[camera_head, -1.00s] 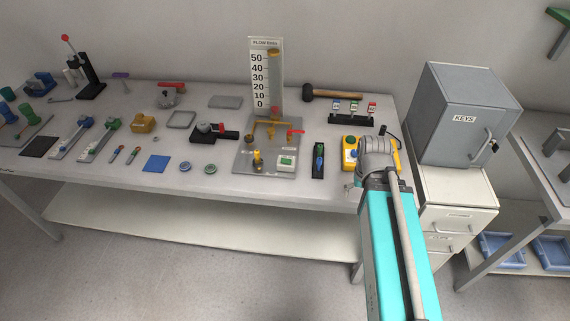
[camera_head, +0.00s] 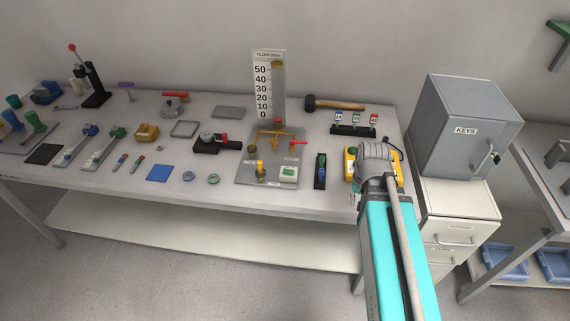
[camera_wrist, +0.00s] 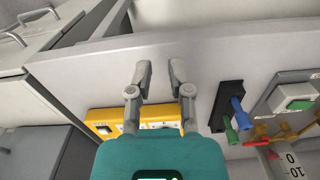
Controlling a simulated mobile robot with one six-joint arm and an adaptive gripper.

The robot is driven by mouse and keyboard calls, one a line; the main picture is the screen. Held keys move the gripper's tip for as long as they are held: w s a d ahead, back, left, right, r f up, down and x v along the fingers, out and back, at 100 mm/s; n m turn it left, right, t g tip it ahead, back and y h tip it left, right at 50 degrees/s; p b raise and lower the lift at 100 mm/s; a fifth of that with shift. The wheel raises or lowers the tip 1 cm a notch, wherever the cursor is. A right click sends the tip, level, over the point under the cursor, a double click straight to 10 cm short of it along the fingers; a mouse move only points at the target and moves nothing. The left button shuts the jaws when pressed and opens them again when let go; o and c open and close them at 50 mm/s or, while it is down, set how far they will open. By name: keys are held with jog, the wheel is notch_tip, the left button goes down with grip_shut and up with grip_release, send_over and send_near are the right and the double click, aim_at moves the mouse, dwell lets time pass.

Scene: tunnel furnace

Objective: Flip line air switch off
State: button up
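No label in view reads as line air. A white switch box with a green face (camera_head: 289,172) sits at the lower right of the grey flow panel (camera_head: 246,176); it also shows at the right of the wrist view (camera_wrist: 295,97). A black block with blue and green levers (camera_head: 320,175) stands just right of the panel; it also shows in the wrist view (camera_wrist: 228,100). My gripper (camera_wrist: 160,72) is open and empty, left of the black block in the wrist view. In the head view my arm hides its fingers.
A yellow box (camera_wrist: 104,121) lies partly behind my gripper. Yellow pipes with a red handle (camera_head: 297,142) and a tall flow scale (camera_head: 270,85) rise from the panel. A grey KEYS cabinet (camera_head: 455,130) stands right of the table. A mallet (camera_head: 335,103) lies behind.

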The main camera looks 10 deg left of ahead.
jog(key=w+a+r+m+p, duration=0.2)
jog(key=a, duration=0.1)
jog(key=w+a+r+m+p, duration=0.2)
jog(key=w+m, duration=0.1)
jog(key=w+a+r+m+p, duration=0.2)
jog(key=a, duration=0.1)
jog(key=shift+w+a+r+m+y, duration=0.2)
jog(key=shift+a+m+y, duration=0.1)
jog(key=shift+m, duration=0.1)
grip_shut()
notch_tip(320, 180, up, 7)
jog(key=m+p, duration=0.6)
jog(key=m, duration=0.3)
send_over(284, 168)
jog(key=d, duration=0.2)
jog(key=shift+s+d+f+y, duration=0.1)
jog(key=shift+s+f+y, duration=0.05)
jog(key=shift+y, duration=0.25)
jog(key=shift+f, duration=0.2)
jog(key=f+b, duration=0.4)
jog(key=a+f+b, duration=0.1)
jog(key=f+b, duration=0.4)
jog(key=a+f+b, duration=0.1)
jog(key=f+b, duration=0.3)
jog(key=shift+f, duration=0.25)
jog(key=shift+f+b, duration=0.1)
jog(key=shift+b, duration=0.2)
